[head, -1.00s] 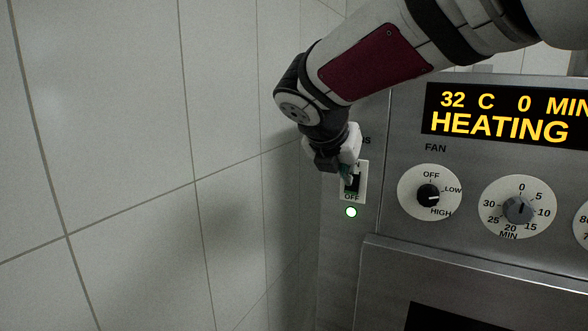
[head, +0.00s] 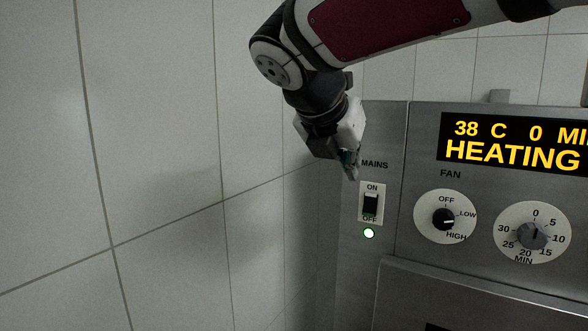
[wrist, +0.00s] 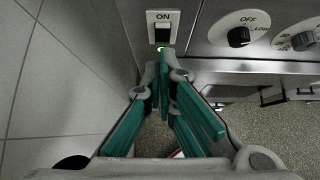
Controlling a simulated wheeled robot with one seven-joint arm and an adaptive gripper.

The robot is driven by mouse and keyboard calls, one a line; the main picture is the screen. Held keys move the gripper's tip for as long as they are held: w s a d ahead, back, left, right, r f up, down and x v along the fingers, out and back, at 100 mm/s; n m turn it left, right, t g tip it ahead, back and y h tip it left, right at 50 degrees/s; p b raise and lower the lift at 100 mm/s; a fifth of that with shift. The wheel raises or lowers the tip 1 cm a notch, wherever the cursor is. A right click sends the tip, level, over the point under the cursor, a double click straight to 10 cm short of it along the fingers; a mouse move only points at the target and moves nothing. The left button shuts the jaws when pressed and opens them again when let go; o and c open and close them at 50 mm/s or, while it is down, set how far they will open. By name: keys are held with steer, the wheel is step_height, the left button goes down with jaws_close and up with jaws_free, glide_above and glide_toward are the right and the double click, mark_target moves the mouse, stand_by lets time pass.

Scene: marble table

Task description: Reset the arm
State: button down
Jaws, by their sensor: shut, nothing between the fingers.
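My gripper (head: 350,168) hangs at the end of my arm, in front of the oven panel, above and a little left of the mains switch (head: 370,205). Its teal-padded fingers are shut and empty; they also show in the wrist view (wrist: 163,72), pointing toward the switch plate. The gripper looks clear of the switch in the head view. The switch is a black rocker on a white plate marked ON and OFF. A green lamp (head: 369,233) glows below it.
The panel carries a display (head: 515,142) reading 38 C, 0 MIN and HEATING, a fan knob (head: 444,219) and a minute dial (head: 533,236). A tiled wall (head: 150,130) stands close on the left. A metal ledge (head: 450,285) juts out below the knobs.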

steer(key=s+d+f+m+g+y, duration=0.1)
steer(key=s+d+f+m+y, duration=0.1)
steer(key=s+f+m, duration=0.6)
steer(key=s+d+f+m+g+y, duration=0.1)
steer(key=s+d+f+m+y, duration=0.2)
steer(key=s+f+m, duration=0.5)
steer(key=s+m, duration=0.7)
steer(key=m, duration=0.5)
steer(key=shift+d+m+y, duration=0.3)
steer(key=shift+m+y, duration=0.1)
steer(key=shift+s, duration=0.1)
